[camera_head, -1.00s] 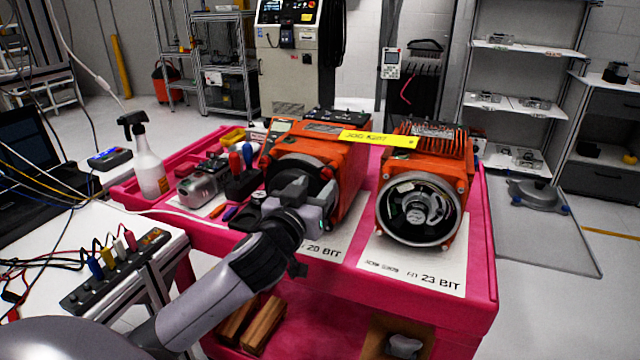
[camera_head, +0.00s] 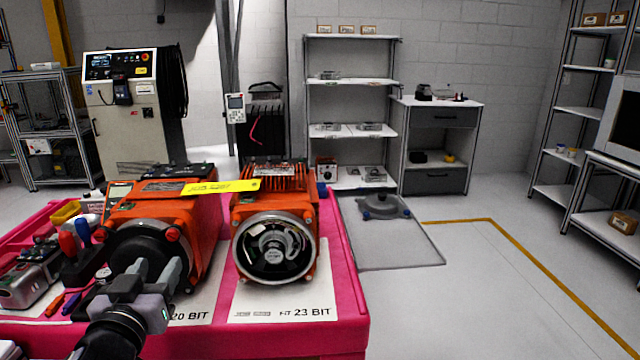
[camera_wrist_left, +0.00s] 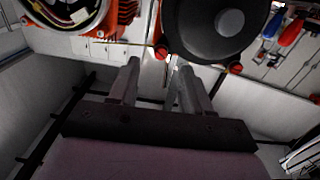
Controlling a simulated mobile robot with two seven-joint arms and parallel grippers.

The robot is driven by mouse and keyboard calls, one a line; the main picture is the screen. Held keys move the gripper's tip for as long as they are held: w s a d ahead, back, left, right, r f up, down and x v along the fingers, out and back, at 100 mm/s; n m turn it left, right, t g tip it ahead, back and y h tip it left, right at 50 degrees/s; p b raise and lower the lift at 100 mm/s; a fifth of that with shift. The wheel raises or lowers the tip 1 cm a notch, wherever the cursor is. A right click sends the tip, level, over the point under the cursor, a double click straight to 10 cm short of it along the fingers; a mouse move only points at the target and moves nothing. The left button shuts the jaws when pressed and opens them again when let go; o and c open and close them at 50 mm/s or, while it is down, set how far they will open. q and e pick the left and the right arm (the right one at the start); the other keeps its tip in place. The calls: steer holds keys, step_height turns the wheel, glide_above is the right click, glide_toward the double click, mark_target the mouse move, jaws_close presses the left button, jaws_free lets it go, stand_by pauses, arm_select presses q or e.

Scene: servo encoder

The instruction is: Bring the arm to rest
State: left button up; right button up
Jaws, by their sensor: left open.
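My left gripper (camera_head: 154,270) is open and empty, in front of the left orange servo motor (camera_head: 182,215) on the pink cart (camera_head: 345,300). This motor has a black round cover (camera_head: 140,246) on its face, partly hidden behind my fingers in the head view. In the left wrist view, my fingers (camera_wrist_left: 158,65) stand apart with nothing between them, below the black cover (camera_wrist_left: 215,25). The right orange motor (camera_head: 310,215) shows an open round face with the encoder parts (camera_head: 274,248) inside. My right gripper is not in view.
Printed sheets marked 20 BIT (camera_head: 200,312) and 23 BIT (camera_head: 300,304) lie under the motors. A yellow tag (camera_head: 225,187) spans the motor tops. Open floor (camera_head: 490,300) lies right of the cart.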

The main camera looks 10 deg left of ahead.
arm_select(q)
steer(key=s+d+f+m+g+h+p, duration=0.1)
steer(key=s+d+f+m+g+h, duration=0.15)
steer(key=f, duration=0.75)
steer(key=s+d+f+m+g+h+p, duration=0.15)
steer(key=s+d+f, duration=0.25)
steer(key=f, duration=0.5)
steer(key=s+d+f+g+h, duration=0.1)
steer(key=s+d+f, duration=0.2)
steer(key=s+f, duration=0.2)
steer(key=s+d+f+m+g+h, duration=0.1)
steer(key=s+d+f+g, duration=0.1)
steer(key=s+f, duration=0.4)
steer(key=shift+s+d, duration=0.45)
steer(key=shift+d, duration=0.05)
steer(key=shift+a+r, duration=0.1)
